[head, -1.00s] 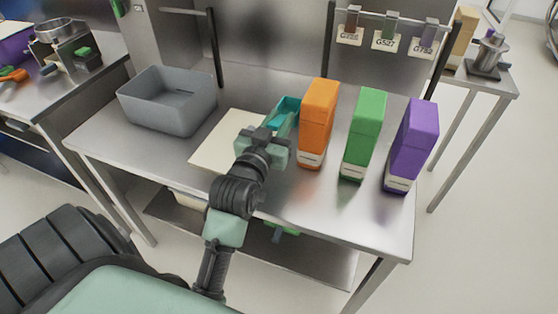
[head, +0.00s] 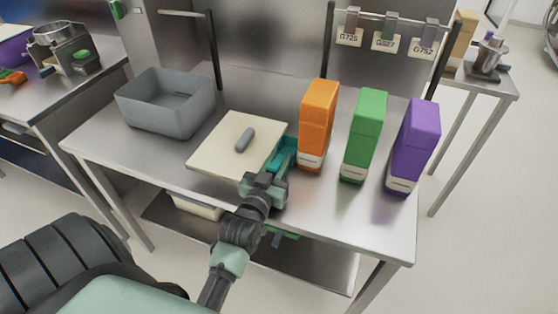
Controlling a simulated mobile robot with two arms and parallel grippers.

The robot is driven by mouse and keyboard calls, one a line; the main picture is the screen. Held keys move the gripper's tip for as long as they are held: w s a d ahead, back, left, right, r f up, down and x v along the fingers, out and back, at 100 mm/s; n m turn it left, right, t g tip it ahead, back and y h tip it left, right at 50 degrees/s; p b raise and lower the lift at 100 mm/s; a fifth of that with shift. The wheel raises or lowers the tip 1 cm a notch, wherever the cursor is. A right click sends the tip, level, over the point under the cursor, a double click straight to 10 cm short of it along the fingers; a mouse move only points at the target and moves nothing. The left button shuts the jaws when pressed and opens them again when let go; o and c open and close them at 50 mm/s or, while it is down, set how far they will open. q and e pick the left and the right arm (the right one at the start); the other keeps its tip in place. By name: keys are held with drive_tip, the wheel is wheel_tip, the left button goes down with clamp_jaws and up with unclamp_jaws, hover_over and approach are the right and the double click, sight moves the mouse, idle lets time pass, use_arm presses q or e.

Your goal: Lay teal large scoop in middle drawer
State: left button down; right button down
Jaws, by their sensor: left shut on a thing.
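The teal large scoop (head: 284,150) is over the steel table, between the cream board and the orange box. My left gripper (head: 270,178) is shut on it at its near end, close to the table's front edge. The gripper hides part of the scoop, and I cannot tell whether the scoop touches the tabletop. I cannot make out a middle drawer in this view. My right gripper is not in view.
The cream board (head: 216,150) carries a small grey piece (head: 245,139). A grey bin (head: 168,118) stands at the left. Orange (head: 317,120), green (head: 364,135) and purple (head: 414,145) boxes stand at the right. A pale container (head: 198,207) is below the tabletop.

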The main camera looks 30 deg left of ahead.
use_arm(q)
drive_tip(key=shift+f, duration=0.1)
drive_tip(key=c, duration=1.2)
unclamp_jaws()
drive_tip(key=shift+o, duration=0.2)
